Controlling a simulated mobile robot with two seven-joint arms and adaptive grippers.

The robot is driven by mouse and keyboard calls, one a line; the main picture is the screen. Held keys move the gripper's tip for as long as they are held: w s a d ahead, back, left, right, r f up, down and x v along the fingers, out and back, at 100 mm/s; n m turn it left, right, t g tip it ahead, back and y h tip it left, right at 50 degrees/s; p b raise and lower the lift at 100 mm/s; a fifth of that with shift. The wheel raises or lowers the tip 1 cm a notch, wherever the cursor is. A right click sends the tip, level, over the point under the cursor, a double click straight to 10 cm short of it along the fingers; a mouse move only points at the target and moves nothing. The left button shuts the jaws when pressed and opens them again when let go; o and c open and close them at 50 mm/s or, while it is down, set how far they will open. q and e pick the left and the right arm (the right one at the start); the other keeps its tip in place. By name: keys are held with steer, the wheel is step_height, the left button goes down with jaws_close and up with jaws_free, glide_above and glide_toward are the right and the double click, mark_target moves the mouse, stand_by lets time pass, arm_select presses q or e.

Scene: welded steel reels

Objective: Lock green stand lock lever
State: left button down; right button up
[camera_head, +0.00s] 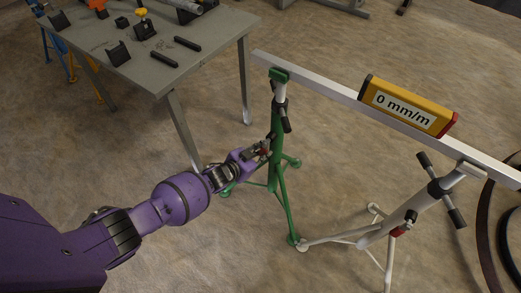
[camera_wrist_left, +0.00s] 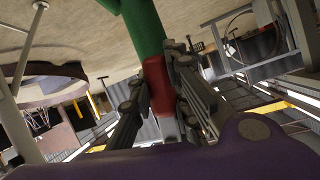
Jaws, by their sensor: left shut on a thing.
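The green stand (camera_head: 275,165) stands on its splayed legs left of the white stand. Its post shows close up in the left wrist view (camera_wrist_left: 143,28). The red lock lever (camera_wrist_left: 157,86) sits between my left gripper's fingers, against the green post. In the head view only a small red bit of the lever shows beside the post. My left gripper (camera_head: 260,148) reaches in from the left and is shut on the lever. The fingers partly hide the lever. My right gripper is not in view.
A long pale bar (camera_head: 310,78) rests across both stands. A yellow level (camera_head: 408,107) on it reads 0 mm/m. The white stand (camera_head: 385,232) is at right, with dark reel rims (camera_head: 483,235) beyond it. A grey table (camera_head: 150,60) with black parts stands at upper left.

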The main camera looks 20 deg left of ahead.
arm_select(q)
steer(key=shift+d+n, duration=0.15)
steer(key=shift+n, duration=0.15)
stand_by(0.4)
steer(key=c, duration=1.6)
jaws_free()
steer(key=shift+c, duration=0.2)
steer(key=shift+s, duration=0.1)
steer(key=v, duration=1.2)
